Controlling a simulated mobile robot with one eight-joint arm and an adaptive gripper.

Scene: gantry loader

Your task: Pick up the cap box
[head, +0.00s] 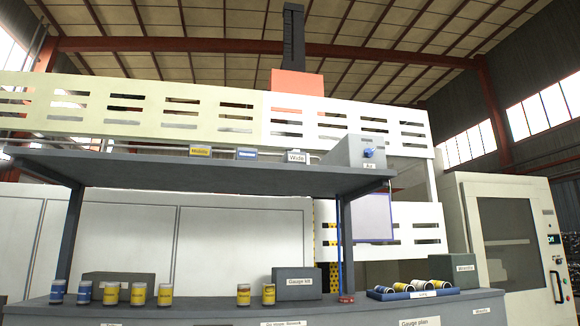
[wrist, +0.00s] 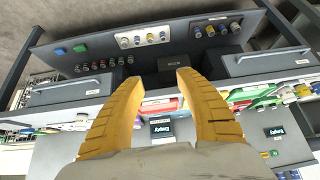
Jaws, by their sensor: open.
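No box with a readable "cap" label shows, so I cannot tell which one is the cap box. In the head view several grey boxes stand on the bench: one marked Gauge kit (head: 307,273), one at the right with a small label (head: 464,261), and one behind the cans (head: 147,276) with its front partly hidden. My gripper (wrist: 158,78) shows only in the wrist view, its two yellow fingers apart with nothing between them. Beyond the fingertips is a small dark box (wrist: 172,63) that I cannot identify.
Several yellow and blue cans (head: 165,295) stand along the bench front. A blue tray (head: 385,296) holds more cans. A dark shelf (head: 200,176) above carries small boxes and a grey Air unit (head: 350,151). In the wrist view, grey handled units (wrist: 264,62) flank the dark box.

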